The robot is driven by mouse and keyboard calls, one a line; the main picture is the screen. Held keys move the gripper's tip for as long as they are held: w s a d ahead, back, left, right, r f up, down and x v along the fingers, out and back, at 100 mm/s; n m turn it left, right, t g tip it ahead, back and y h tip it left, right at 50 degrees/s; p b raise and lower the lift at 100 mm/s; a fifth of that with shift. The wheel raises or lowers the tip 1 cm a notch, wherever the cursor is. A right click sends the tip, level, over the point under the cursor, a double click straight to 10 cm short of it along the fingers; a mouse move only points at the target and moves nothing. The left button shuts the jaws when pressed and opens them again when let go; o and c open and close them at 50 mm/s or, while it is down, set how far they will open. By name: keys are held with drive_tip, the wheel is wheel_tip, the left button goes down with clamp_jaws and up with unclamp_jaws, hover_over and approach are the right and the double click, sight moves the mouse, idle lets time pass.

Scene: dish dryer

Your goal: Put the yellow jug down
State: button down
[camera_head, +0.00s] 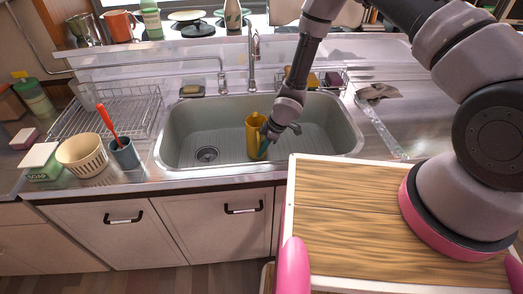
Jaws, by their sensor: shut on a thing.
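The yellow jug (253,136) is upright in the middle of the steel sink (181,118). My gripper (266,140) is at the right side of the jug and shut on it. The fingertips are small and partly hidden by the wrist and the jug. The jug's lower end is inside the basin; I cannot tell whether it touches the bottom.
A wire dish rack (112,112) stands left of the sink. A cream basket (82,153) and a blue-grey cup (124,152) with a red utensil are at the front left. A faucet (253,62) rises behind the sink. The basin's left part is clear around the drain (207,154).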

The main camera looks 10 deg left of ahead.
drive_tip(key=shift+f, duration=0.25)
drive_tip(key=c, duration=0.8)
unclamp_jaws()
drive_tip(key=shift+c, duration=0.2)
